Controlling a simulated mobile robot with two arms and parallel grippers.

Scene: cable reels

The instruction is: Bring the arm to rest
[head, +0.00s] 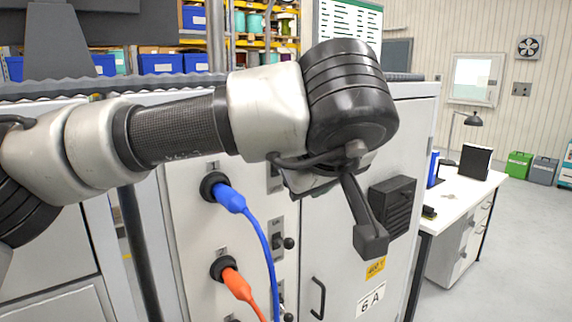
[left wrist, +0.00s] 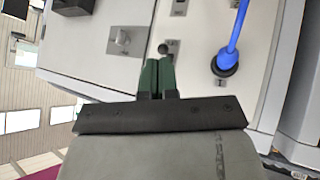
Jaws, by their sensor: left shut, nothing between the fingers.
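My left arm reaches in from the left across the head view, in front of a pale cabinet (head: 330,235). Its fingers are hidden behind the wrist there. In the left wrist view my left gripper (left wrist: 158,64) has its two green fingers together, with nothing between them. The fingertips point at the panel, close to a small dark lever knob (left wrist: 164,48); I cannot tell whether they touch. A blue plug (head: 230,198) with its cable sits in the upper socket, and it also shows in the left wrist view (left wrist: 227,62). My right gripper is not in view.
An orange plug (head: 237,284) sits in a socket below the blue one. The cabinet has a door handle (head: 318,298) and a dark vent box (head: 392,207). Shelves with blue bins (head: 162,64) stand behind.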

